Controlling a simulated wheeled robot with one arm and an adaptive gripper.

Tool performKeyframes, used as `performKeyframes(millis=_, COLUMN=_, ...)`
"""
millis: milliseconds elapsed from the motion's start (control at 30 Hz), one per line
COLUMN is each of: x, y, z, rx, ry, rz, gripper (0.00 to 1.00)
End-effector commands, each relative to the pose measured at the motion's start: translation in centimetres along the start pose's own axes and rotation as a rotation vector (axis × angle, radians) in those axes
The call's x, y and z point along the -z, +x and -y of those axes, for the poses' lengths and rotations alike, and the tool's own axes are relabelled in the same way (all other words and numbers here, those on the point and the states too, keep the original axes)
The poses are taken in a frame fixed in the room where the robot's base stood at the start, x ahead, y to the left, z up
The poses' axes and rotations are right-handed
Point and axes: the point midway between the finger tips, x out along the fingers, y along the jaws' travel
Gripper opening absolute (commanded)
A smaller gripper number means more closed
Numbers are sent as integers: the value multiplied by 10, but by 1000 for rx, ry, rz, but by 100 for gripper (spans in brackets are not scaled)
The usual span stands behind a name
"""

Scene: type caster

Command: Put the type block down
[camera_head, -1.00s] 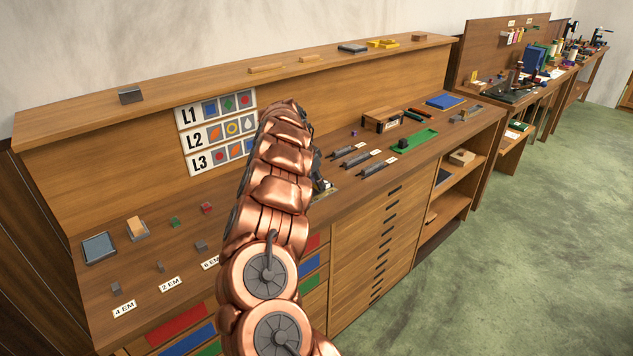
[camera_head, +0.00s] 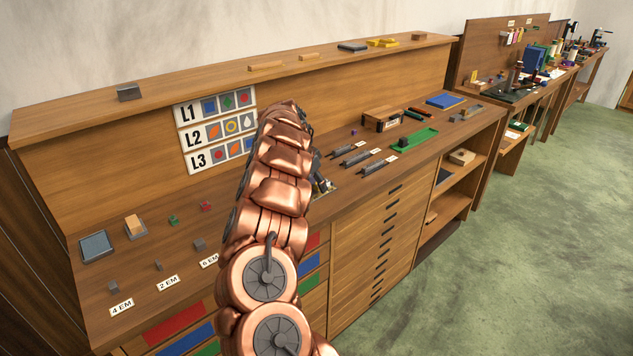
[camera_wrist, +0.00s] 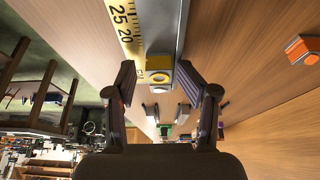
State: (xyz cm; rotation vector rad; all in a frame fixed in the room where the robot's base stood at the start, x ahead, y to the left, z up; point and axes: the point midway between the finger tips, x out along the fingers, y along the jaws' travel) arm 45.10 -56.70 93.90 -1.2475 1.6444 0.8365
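A type block with a yellow top and ring mark (camera_wrist: 159,62) shows in the wrist view, against a long grey metal strip with a yellow ruler scale (camera_wrist: 126,25). A grey face with a round mark shows just below the yellow top. My gripper (camera_wrist: 156,72) has its two fingers on either side of the block, with visible gaps between fingers and block. The fingers look open. In the head view my gripper (camera_head: 318,178) is mostly hidden behind my copper arm, low over the bench.
An orange block (camera_wrist: 302,50) lies on the wood at right in the wrist view. The bench holds a green tray (camera_head: 418,140), dark metal bars (camera_head: 380,163) and small blocks at left (camera_head: 173,220). A pattern board (camera_head: 215,128) stands behind.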

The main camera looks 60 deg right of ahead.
Motion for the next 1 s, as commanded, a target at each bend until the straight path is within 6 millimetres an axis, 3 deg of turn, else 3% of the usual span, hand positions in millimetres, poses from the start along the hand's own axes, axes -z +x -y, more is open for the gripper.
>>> performKeyframes(millis=567, x=6, y=-17, z=0, rx=2, ry=0, rz=-1, gripper=51)
performKeyframes(millis=1000, x=6, y=-93, z=1, rx=5, ry=2, rz=-4, gripper=51)
